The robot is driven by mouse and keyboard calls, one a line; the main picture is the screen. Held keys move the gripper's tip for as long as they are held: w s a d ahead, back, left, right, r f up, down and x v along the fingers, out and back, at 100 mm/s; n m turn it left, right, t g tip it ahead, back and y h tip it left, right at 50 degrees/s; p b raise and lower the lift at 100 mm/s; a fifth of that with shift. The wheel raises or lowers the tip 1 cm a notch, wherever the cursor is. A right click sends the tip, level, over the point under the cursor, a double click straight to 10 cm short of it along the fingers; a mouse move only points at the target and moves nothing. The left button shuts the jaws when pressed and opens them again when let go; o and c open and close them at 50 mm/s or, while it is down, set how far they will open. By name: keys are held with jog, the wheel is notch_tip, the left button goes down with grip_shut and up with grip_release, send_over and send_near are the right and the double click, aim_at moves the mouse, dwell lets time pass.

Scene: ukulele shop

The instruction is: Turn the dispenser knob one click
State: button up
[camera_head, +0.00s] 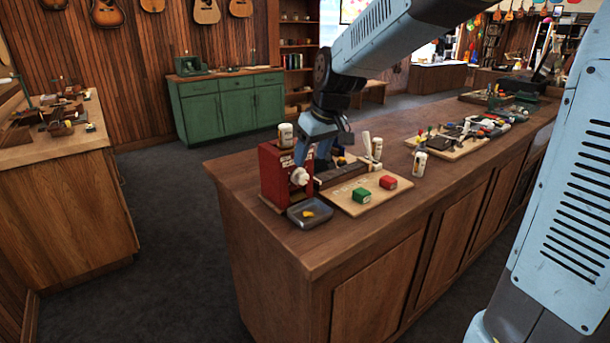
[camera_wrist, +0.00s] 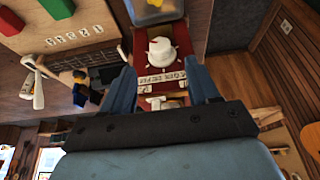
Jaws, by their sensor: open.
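The dispenser (camera_head: 271,169) is a red box near the counter's left end. Its white knob (camera_head: 299,176) is on the face above a grey tray (camera_head: 313,220) holding something yellow. In the wrist view the white knob (camera_wrist: 161,50) is ahead of my gripper, with marks around it on the red face and a lettered label (camera_wrist: 161,80) beside it.
A wooden board (camera_head: 366,195) right of the dispenser carries a green block (camera_head: 361,195) and a red block (camera_head: 388,182). Small bottles (camera_head: 419,164) stand nearby, and another (camera_head: 286,135) is at the dispenser's top. The counter's front left is bare.

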aim_at(305, 174)
jog(key=x, duration=0.8)
jog(key=shift+d, duration=0.1)
jog(key=shift+r, duration=0.1)
jog(key=c, duration=0.8)
